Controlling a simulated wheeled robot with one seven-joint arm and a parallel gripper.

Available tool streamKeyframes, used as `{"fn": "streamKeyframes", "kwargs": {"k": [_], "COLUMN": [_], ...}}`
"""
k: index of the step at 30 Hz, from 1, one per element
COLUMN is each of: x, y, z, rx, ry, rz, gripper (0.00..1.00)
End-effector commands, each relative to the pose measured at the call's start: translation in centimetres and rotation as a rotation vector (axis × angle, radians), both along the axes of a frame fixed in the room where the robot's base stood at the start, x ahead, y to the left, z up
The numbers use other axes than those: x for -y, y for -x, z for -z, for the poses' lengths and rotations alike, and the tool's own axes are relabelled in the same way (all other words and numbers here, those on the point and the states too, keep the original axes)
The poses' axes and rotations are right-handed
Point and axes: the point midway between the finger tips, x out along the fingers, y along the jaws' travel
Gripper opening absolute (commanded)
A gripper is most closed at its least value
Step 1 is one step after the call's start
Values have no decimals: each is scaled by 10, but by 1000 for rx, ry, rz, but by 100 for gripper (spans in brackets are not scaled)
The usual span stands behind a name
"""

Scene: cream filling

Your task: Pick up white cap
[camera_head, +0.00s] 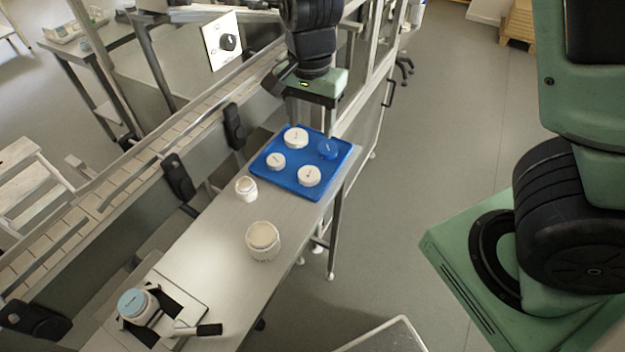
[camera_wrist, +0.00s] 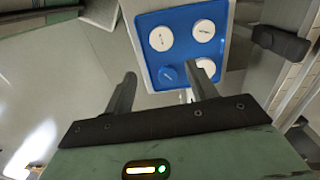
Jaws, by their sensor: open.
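Three white caps lie on a blue tray (camera_head: 311,191) in the head view: a back one (camera_head: 296,137), a left one (camera_head: 275,161) and a front one (camera_head: 308,176). In the wrist view, white caps show at the upper left (camera_wrist: 161,38), the upper right (camera_wrist: 203,31) and the lower right (camera_wrist: 206,66), the last partly hidden behind a finger. A blue cap (camera_head: 327,149) is on the tray too, and in the wrist view (camera_wrist: 168,75). My gripper (camera_head: 309,122) is open and empty above the tray's back edge. Its fingers also show in the wrist view (camera_wrist: 163,82).
A small white jar (camera_head: 246,189) and a larger open white jar (camera_head: 263,241) stand on the narrow table (camera_head: 205,255). A jar with a light-blue lid (camera_head: 137,304) sits in a holder at the near end. A conveyor (camera_head: 105,196) runs along the left.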

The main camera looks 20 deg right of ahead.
Motion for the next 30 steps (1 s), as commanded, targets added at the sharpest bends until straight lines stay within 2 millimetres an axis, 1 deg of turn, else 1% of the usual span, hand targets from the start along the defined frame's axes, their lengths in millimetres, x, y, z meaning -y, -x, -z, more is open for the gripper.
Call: {"fn": "streamKeyframes", "kwargs": {"k": [1, 6, 9, 12, 17, 20, 27, 30], "x": [1, 1, 1, 0, 0, -1, -3, -3], "y": [1, 1, 1, 1, 1, 0, -1, -1], "z": [13, 49, 67, 80, 89, 98, 133, 139], "rx": [-5, -5, -5, -4, -2, -2, -3, -1], "ry": [3, 3, 2, 0, -1, 0, 1, 1], "rz": [1, 0, 0, -1, -3, -3, -2, -3], "gripper": [57, 57, 57, 57, 57, 57, 57, 57]}}
